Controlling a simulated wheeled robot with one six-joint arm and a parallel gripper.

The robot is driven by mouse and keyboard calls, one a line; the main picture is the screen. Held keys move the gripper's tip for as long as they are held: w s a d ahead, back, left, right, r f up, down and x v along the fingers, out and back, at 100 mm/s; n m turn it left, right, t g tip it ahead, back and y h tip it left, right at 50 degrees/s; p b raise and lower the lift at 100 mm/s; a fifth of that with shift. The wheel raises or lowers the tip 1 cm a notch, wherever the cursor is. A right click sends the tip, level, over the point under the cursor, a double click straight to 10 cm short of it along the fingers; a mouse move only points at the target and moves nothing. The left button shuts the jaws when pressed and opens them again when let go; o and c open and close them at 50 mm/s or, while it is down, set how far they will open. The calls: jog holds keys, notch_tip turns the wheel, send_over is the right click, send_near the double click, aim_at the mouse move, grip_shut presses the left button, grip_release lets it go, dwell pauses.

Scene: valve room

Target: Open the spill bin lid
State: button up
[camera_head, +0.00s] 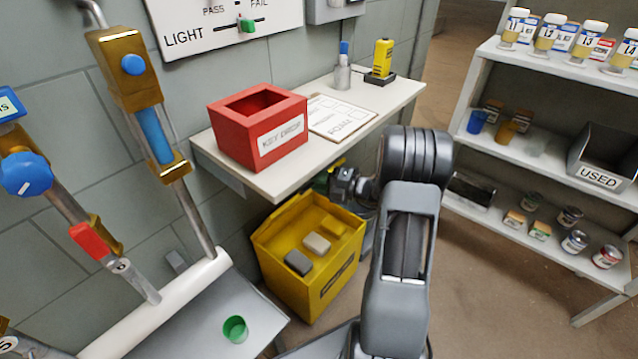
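The yellow spill bin (290,290) stands on the floor under the white wall shelf, with a dark label on its front. Its top looks open, with a grey block (298,262), a beige block (317,243) and a yellow block (333,226) inside. I cannot make out a separate lid for certain. My gripper (335,183) is behind the bin's far right corner, below the shelf edge. A yellow-green patch shows beside it. My arm hides part of this area. The fingertips are too small and covered to tell whether they hold anything.
The white shelf (375,108) holds a red key drop box (258,130), a clipboard (338,116) and a yellow device (382,60). Pipes with valves stand at left, above a grey tray with a green cup (235,329). A shelving rack (480,90) stands at right. Floor between is clear.

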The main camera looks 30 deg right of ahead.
grip_shut()
dwell(0.3)
jog(key=w+r+p, duration=0.1)
jog(key=p, duration=0.1)
jog(key=w+a+r+p, duration=0.1)
jog(key=w+p, duration=0.1)
jog(key=w+a+r+p, duration=0.1)
jog(key=w+p, duration=0.1)
jog(key=shift+a+r+p, duration=0.15)
jog(key=shift+r+p, duration=0.05)
jog(key=shift+p, duration=0.2)
jog(key=shift+w+a, duration=0.1)
jog(key=shift+w, duration=0.25)
grip_release()
